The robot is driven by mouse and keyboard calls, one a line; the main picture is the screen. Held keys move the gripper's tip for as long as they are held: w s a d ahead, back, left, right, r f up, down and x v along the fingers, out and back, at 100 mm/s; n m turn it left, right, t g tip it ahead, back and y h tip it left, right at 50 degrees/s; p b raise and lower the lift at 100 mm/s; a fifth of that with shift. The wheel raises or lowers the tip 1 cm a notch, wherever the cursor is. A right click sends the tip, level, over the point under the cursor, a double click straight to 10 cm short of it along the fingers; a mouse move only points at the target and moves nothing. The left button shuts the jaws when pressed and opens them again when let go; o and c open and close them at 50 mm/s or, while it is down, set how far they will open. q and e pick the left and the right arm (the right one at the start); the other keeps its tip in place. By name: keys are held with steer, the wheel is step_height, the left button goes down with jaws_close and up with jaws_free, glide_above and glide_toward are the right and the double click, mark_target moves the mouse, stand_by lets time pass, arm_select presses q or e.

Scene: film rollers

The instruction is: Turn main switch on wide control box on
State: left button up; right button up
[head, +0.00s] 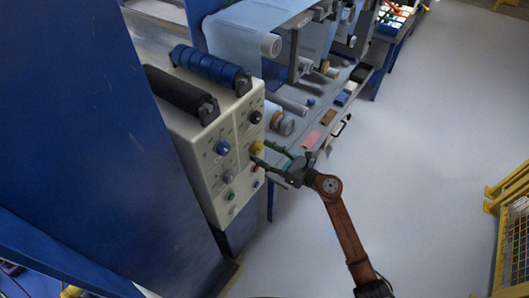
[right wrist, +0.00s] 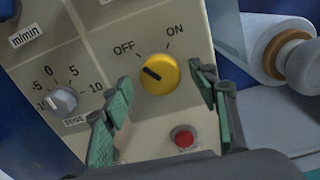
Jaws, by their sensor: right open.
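The wide control box (head: 200,165) is a cream panel with several knobs and buttons, left of centre in the head view. Its main switch is a yellow round knob (right wrist: 159,74), marked OFF and ON; it also shows in the head view (head: 257,147). The dark pointer line on the knob lies toward its left, on the OFF side. My right gripper (right wrist: 160,90) is open, with its green fingers on either side of the yellow knob and apart from it. In the head view the right gripper (head: 268,155) is close to the panel's right side. My left gripper is not in view.
A red button (right wrist: 184,137) sits just below the yellow knob, between the fingers. A grey dial (right wrist: 62,101) is to the left. Blue and black rollers (head: 210,68) lie on top of the box. The floor (head: 430,150) on the right is clear.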

steer(key=shift+c, duration=0.6)
steer(key=c, duration=1)
steer(key=shift+c, duration=0.2)
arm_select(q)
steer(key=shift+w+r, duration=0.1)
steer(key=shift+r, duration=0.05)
arm_select(e)
steer(key=shift+m, duration=0.3)
steer(key=shift+s+r+m+p, duration=0.1)
steer(key=shift+m+p, duration=1)
steer(key=m+p, duration=0.2)
steer(key=m, duration=0.1)
steer(key=shift+m, duration=0.3)
steer(key=m+p, duration=0.3)
steer(key=m, duration=0.2)
steer(key=shift+p, duration=0.4)
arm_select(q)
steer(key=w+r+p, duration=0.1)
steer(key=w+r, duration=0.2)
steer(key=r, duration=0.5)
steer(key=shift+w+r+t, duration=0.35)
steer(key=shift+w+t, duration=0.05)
arm_select(e)
steer(key=shift+m, duration=1.4)
steer(key=shift+f, duration=0.2)
